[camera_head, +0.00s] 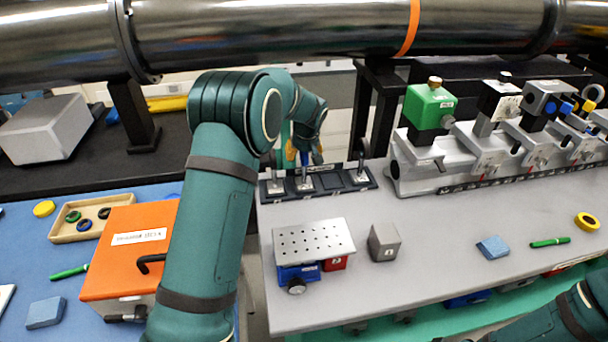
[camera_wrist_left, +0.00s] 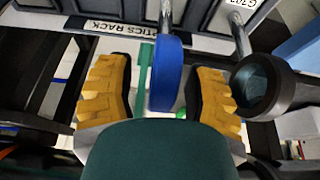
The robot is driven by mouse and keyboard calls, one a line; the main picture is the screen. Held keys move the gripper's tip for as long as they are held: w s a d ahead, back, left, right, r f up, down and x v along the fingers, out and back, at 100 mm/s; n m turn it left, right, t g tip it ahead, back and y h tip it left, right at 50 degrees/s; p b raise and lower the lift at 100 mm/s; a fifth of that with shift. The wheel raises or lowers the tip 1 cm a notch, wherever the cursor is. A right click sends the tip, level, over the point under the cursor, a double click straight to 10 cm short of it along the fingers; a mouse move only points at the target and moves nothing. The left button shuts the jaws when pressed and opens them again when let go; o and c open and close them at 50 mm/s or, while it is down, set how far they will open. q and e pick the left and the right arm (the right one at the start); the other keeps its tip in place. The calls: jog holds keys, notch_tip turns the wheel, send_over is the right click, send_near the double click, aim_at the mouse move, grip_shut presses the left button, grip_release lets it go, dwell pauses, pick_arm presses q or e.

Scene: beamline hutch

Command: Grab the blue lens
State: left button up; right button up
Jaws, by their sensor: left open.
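The blue lens (camera_wrist_left: 166,75) is a blue-rimmed disc on a metal post, seen nearly edge-on in the left wrist view. It stands at the optics rack (camera_wrist_left: 200,42), which also shows in the head view (camera_head: 350,181). My left gripper (camera_head: 298,158) is open at the rack, its arm reaching over from the left. In the left wrist view its yellow fingers (camera_wrist_left: 155,95) are on either side of the blue lens, with a gap visible on the left and a narrower one on the right. The gripper mostly hides the lens in the head view. My right gripper is out of view.
A black-ringed optic (camera_wrist_left: 262,86) stands close to the right finger. A metal beam pipe (camera_head: 270,30) crosses above. A rail with a green block (camera_head: 428,107) is right of the rack. An orange box (camera_head: 128,245) is under my left arm.

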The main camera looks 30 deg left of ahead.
pick_arm(q)
jog(key=shift+r, duration=0.1)
grip_shut()
